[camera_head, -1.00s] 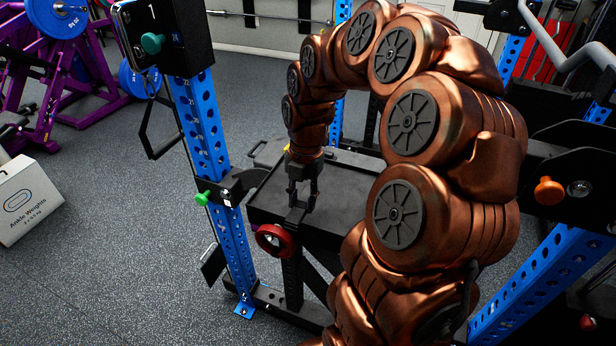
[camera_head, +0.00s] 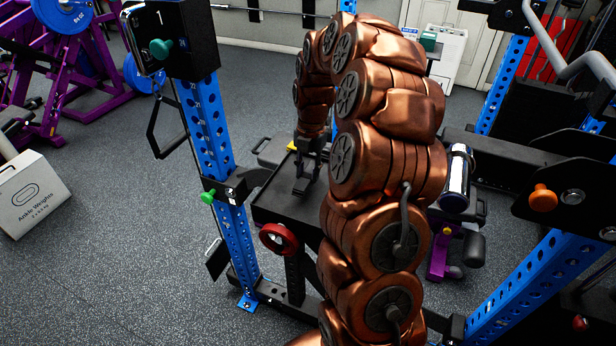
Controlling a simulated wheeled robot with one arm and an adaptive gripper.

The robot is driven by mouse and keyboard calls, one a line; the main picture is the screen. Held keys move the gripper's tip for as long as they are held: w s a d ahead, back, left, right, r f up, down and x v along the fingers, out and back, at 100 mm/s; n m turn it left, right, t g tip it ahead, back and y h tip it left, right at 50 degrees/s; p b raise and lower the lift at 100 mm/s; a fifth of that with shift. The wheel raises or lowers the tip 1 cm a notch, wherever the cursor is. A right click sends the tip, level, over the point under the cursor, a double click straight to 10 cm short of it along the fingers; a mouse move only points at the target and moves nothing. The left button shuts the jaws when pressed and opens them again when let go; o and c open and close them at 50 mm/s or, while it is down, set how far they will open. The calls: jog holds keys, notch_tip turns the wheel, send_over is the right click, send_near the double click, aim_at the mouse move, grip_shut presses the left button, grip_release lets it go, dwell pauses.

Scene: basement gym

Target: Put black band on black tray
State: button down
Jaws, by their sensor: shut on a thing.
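The black tray (camera_head: 270,205) is a flat dark surface with a raised rim, inside the blue rack; my arm covers its right part. My gripper (camera_head: 303,178) points down over the tray, left of my copper arm links. It is shut on a small dark thing that I take to be the black band. Black on black, the band's outline cannot be told from the fingers and tray, nor whether it touches the tray.
A blue rack post (camera_head: 205,130) stands left of the tray, with a red ring (camera_head: 279,238) at the tray's front. An ankle weights box (camera_head: 40,195) stands on the floor at far left.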

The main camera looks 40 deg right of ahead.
aim_at(308, 172)
jog(key=shift+w+d+f, duration=0.1)
jog(key=shift+w+d, duration=0.15)
jog(key=shift+f+p, duration=0.8)
jog(key=shift+f, duration=0.9)
jog(key=shift+f, duration=0.1)
jog(key=c, duration=0.8)
grip_release()
jog(key=r+b, duration=0.1)
jog(key=r, duration=0.2)
jog(key=d+r, duration=0.1)
jog(key=r, duration=0.3)
jog(key=w+r+b, duration=0.1)
jog(key=r, duration=0.3)
jog(key=shift+d+r+b, duration=0.1)
jog(key=shift+d+b, duration=0.1)
jog(key=shift+b, duration=0.1)
jog(key=shift+r, duration=0.45)
jog(key=shift+s, duration=0.1)
